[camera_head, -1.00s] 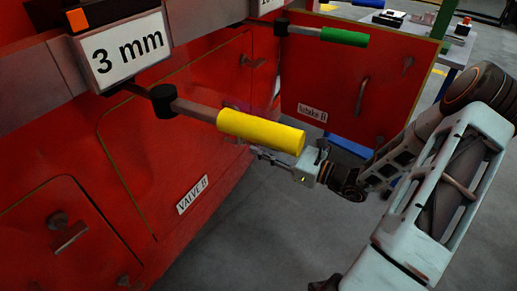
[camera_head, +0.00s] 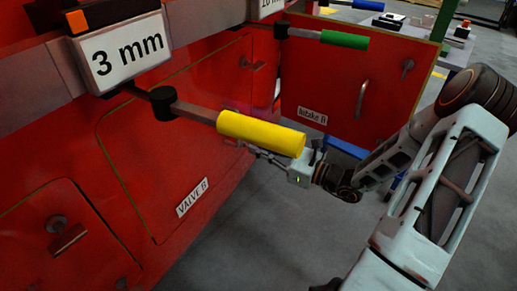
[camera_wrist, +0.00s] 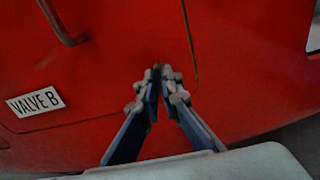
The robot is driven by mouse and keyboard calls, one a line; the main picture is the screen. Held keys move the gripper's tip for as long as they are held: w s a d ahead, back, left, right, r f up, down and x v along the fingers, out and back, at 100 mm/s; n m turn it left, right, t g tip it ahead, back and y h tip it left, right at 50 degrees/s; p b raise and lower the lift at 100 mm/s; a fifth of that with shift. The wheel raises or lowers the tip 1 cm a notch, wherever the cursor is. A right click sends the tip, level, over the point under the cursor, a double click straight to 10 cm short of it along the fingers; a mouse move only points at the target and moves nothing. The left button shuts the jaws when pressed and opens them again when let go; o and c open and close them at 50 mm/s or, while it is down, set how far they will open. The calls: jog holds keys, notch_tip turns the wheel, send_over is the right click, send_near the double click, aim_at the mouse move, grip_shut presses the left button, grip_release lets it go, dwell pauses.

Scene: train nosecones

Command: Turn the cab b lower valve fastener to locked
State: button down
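The red valve panel (camera_head: 150,150), labelled VALVE B, fills the middle of the head view and also shows in the wrist view (camera_wrist: 90,95). Its upper fastener (camera_head: 250,63) shows near the top right corner. The lower valve fastener cannot be made out; the yellow handle and my fingers cover that area. My gripper (camera_head: 250,148) reaches in from the right, below the yellow handle, towards the panel's right edge. In the wrist view my gripper's (camera_wrist: 160,75) fingertips nearly meet just left of the panel's edge line. I cannot tell whether they hold the fastener.
A yellow handle (camera_head: 262,133) sticks out just above my gripper. A green handle (camera_head: 345,39) is farther back. The Intake B panel (camera_head: 330,85) stands open on the right. Another fastener (camera_head: 67,237) is at lower left. The grey floor (camera_head: 250,240) is clear.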

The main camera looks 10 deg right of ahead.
jog(key=shift+r+p, duration=0.15)
jog(key=shift+p, duration=0.3)
jog(key=m+p, duration=0.4)
jog(key=m, duration=0.2)
jog(key=m+p, duration=0.5)
jog(key=m, duration=0.1)
jog(key=m+p, duration=0.5)
jog(key=shift+w+d+f+m, duration=0.15)
jog(key=shift+f+m, duration=0.25)
jog(key=c, duration=2.2)
grip_release()
jog(key=shift+o, duration=0.2)
jog(key=v, duration=1.2)
